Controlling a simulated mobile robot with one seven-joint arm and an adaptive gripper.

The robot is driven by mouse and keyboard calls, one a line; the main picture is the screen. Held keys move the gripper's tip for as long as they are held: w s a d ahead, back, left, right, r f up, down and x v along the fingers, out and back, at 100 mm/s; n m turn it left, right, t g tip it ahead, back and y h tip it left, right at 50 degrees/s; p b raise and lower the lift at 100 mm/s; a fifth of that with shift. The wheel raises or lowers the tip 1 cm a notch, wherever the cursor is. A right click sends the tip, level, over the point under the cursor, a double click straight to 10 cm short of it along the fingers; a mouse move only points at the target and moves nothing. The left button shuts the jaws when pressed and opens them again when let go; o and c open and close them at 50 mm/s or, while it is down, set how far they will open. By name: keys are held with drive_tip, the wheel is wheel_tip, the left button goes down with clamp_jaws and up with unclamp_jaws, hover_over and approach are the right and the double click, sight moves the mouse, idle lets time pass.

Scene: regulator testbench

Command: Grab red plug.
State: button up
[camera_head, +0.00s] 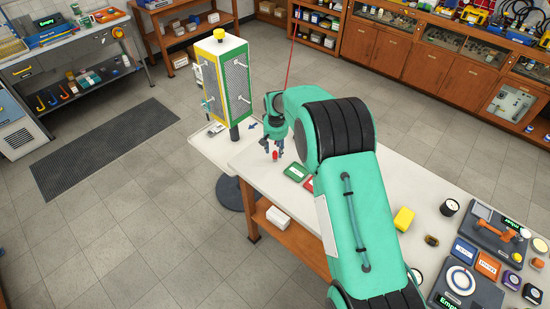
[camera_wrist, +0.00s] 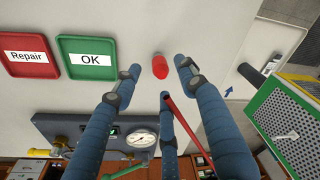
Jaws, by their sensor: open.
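The red plug (camera_head: 275,155) stands on the white table near its far left end, beside the green tray. In the wrist view the red plug (camera_wrist: 160,67) shows between the tips of my blue fingers. My gripper (camera_head: 273,147) is open and over the plug, pointing down. In the wrist view my gripper (camera_wrist: 158,76) has fingers spread to the left, right and below the plug, with visible gaps around it. I cannot tell how far the tips are above the tabletop.
A green OK tray (camera_wrist: 88,57) and a red Repair tray (camera_wrist: 28,56) lie left of the plug. A green-and-yellow perforated tower (camera_head: 226,85) stands beyond the table end. A gauge unit (camera_wrist: 65,128) is at the wrist view's lower left. A thin red line (camera_head: 291,50) rises near my wrist.

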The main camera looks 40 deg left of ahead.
sight(275, 153)
drive_tip(key=shift+f, duration=0.1)
idle(0.3)
drive_tip(key=shift+w+a+f, duration=0.15)
drive_tip(key=shift+a+f, duration=0.05)
drive_tip(key=shift+f, duration=1.05)
drive_tip(key=shift+w+a+f, duration=0.15)
drive_tip(key=shift+f, duration=1.1)
clamp_jaws()
